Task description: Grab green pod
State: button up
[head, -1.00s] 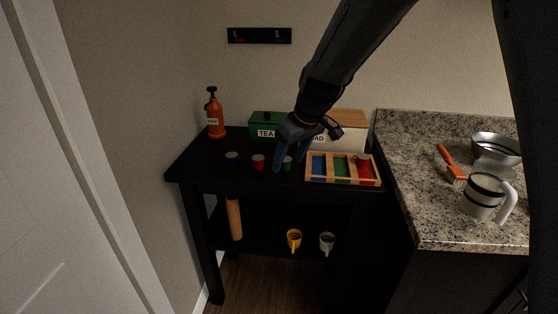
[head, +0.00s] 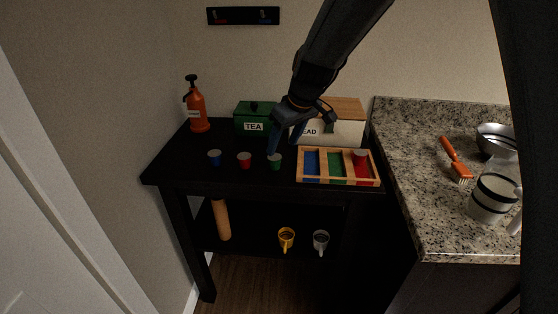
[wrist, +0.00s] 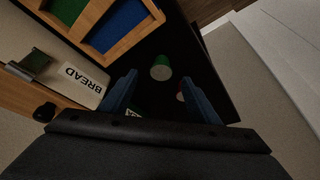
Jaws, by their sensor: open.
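The green pod (head: 274,161) stands on the black table at the right end of a short row of pods. In the wrist view the green pod (wrist: 161,68) shows its pale top and green side, in line with the gap between the fingertips. My gripper (head: 284,144) is open and empty, with blue fingers pointing down behind and above the pod. In the wrist view my gripper (wrist: 161,80) has its fingers spread on both sides of the pod's line, with no visible contact.
A red pod (head: 244,160) and a blue pod (head: 214,158) stand left of the green one. To the right is a wooden tray (head: 326,182) with blue, green and red compartments and a red pod. The tea box (head: 252,127) and bread box (head: 345,134) stand behind.

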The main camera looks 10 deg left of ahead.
aim_at(275, 157)
jog(key=shift+a+f+p, duration=0.4)
jog(key=shift+a+f, duration=0.45)
jog(key=shift+f, duration=0.1)
jog(key=shift+w+p+x, duration=0.15)
jog(key=shift+p+x, duration=0.3)
jog(key=shift+x, duration=0.65)
jog(key=shift+w+p+x, duration=0.2)
jog(key=shift+p+x, duration=0.25)
jog(key=shift+x, duration=0.65)
jog(key=shift+d, duration=0.2)
jog(key=c, duration=1.1)
